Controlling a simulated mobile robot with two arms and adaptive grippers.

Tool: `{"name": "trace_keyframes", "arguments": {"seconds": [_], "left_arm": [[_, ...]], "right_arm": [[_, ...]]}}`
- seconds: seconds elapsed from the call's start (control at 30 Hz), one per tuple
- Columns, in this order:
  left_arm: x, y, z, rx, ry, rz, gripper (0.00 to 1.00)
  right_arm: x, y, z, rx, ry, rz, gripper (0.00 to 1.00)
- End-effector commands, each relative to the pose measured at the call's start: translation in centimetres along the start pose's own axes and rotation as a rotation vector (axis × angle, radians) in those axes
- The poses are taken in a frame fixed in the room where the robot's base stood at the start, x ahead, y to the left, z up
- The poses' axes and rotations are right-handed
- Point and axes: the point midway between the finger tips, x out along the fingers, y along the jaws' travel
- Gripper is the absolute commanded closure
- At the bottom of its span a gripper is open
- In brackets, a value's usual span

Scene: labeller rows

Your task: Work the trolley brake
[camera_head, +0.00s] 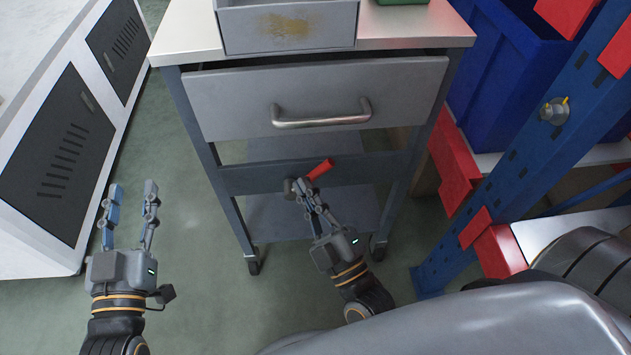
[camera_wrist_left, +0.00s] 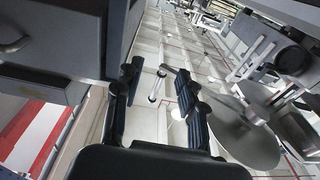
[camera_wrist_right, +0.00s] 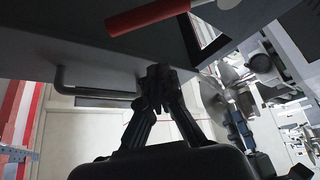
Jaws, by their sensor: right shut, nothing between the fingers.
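My left gripper (camera_head: 132,188) is open and empty, left of the trolley.
A grey bin (camera_head: 290,28) stands on the trolley top. A white cabinet (camera_head: 30,225) with dark vents is at the left. A blue rack post (camera_head: 500,165) with red parts and blue crates (camera_head: 505,75) stand close at the right. Green floor (camera_head: 200,290) is clear between cabinet and trolley.

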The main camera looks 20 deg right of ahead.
Motion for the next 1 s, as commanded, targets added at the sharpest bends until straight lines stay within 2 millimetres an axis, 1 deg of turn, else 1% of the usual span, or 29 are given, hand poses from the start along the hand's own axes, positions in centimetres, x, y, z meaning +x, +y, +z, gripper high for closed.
{"name": "trace_keyframes", "arguments": {"seconds": [0.03, 0.13, 0.2, 0.4, 0.6, 0.8, 1.0], "left_arm": [[0.0, 0.1, -0.5, -0.001, 0.035, 0.002, 0.60], [0.0, 0.3, -1.7, -0.003, 0.109, 0.006, 0.60], [-0.1, 0.5, -3.0, -0.005, 0.188, 0.010, 0.60], [-1.0, 0.9, -6.5, -0.013, 0.391, 0.021, 0.60], [-2.1, 1.1, -8.8, -0.019, 0.527, 0.026, 0.60], [-2.6, 1.2, -9.6, -0.021, 0.576, 0.028, 0.60], [-2.6, 1.2, -9.7, -0.021, 0.578, 0.028, 0.60]], "right_arm": [[1.2, 0.0, 0.0, 0.000, 0.003, 0.007, 1.00], [3.4, 0.1, 0.0, 0.001, 0.004, 0.006, 1.00], [2.6, -0.2, 0.9, -0.002, 0.001, -0.003, 1.00], [2.0, -0.1, 2.5, -0.002, 0.001, -0.001, 1.00], [1.6, -0.1, 3.5, 0.000, 0.001, -0.001, 1.00], [1.6, 0.0, 3.8, 0.000, 0.001, -0.001, 1.00], [1.6, 0.0, 3.8, 0.000, 0.001, -0.001, 1.00]]}}
